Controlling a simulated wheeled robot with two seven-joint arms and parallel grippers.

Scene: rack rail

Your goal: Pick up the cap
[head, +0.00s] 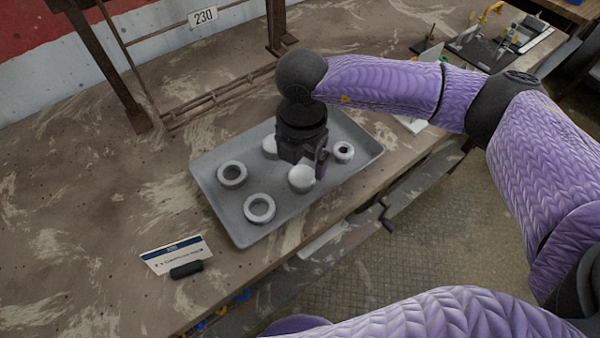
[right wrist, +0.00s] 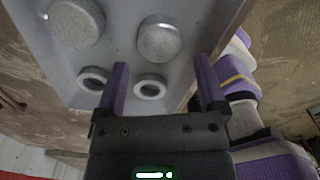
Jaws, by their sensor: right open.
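Several round white pieces lie on a grey metal tray (head: 243,232). One solid-topped cap (head: 301,179) sits near the tray's middle front; it looks like a smooth disc. Another solid-topped piece (head: 269,146) is partly hidden behind my right gripper (head: 318,163). The right gripper hangs over the tray, just above and behind the front cap, open and empty. In the right wrist view, two solid discs (right wrist: 160,40) and (right wrist: 75,24) lie beyond the fingertips, and a ring (right wrist: 150,87) shows between the fingers. My left gripper is out of view.
Open rings (head: 231,163) and (head: 260,197) lie at the tray's left, and another (head: 344,145) at its right. A sign card (head: 176,255) stands at the table's front left. A metal rack frame (head: 200,108) stands behind the tray.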

